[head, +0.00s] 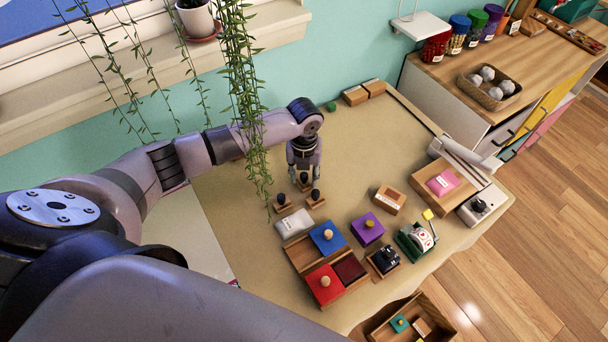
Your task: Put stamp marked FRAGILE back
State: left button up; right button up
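Several small stamps with dark round knobs on wooden bases stand close together near the middle of the table: a left one (282,204), a front one (316,199) and a back one (304,178). Their markings are too small to read, so I cannot tell which says FRAGILE. My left gripper (304,175) points down just over this group. Its fingers are apart, with the back stamp's knob between or just behind them; I see no clear grip. My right gripper is not in view.
Around the stamps on the table (350,130) are a white labelled packet (295,222), blue (327,238), red (325,284) and purple (367,229) knobbed blocks, a wooden box (388,199) and a pink pad (443,182). Hanging vines (240,70) cross near my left arm.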

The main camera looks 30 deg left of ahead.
aim_at(304, 175)
pick_arm(q)
notch_tip(304, 175, up, 12)
dwell(0.4)
dwell(0.4)
